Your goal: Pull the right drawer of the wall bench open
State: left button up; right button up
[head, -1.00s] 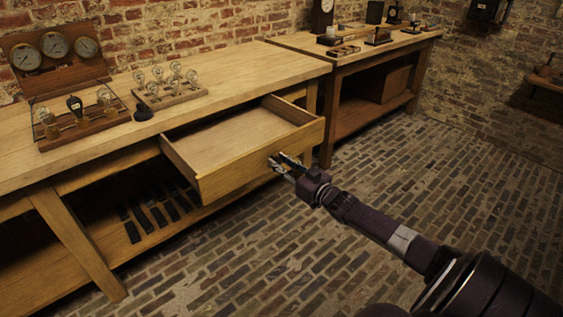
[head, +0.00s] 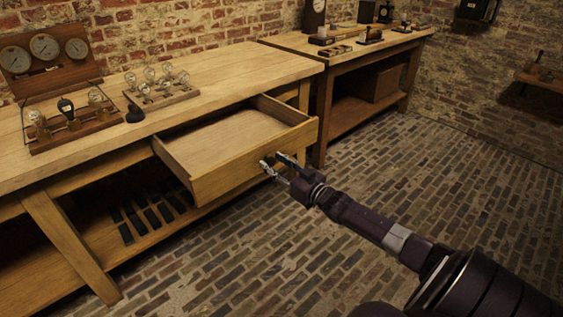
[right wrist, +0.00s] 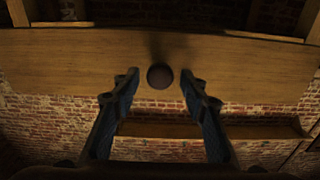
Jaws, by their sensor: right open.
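The right drawer (head: 232,165) of the wooden wall bench (head: 215,78) stands pulled out, and its inside looks empty. Its front also shows in the right wrist view (right wrist: 80,65), with a round dark knob (right wrist: 160,76) at the middle. My right gripper (head: 274,162) is just in front of the drawer front. In the right wrist view its two fingers (right wrist: 160,88) are spread on either side of the knob, with a gap on both sides. It is open and holds nothing. My left gripper is not in view.
A rack of glass bulbs (head: 160,92) and a board with gauges (head: 45,55) stand on the bench top. Several dark slabs (head: 150,215) lie on the lower shelf. A second bench (head: 345,55) stands behind to the right. The brick floor (head: 400,170) in front is clear.

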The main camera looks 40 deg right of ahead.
jog(key=s, duration=1.2)
jog(key=shift+d, duration=0.2)
jog(key=shift+w, duration=0.1)
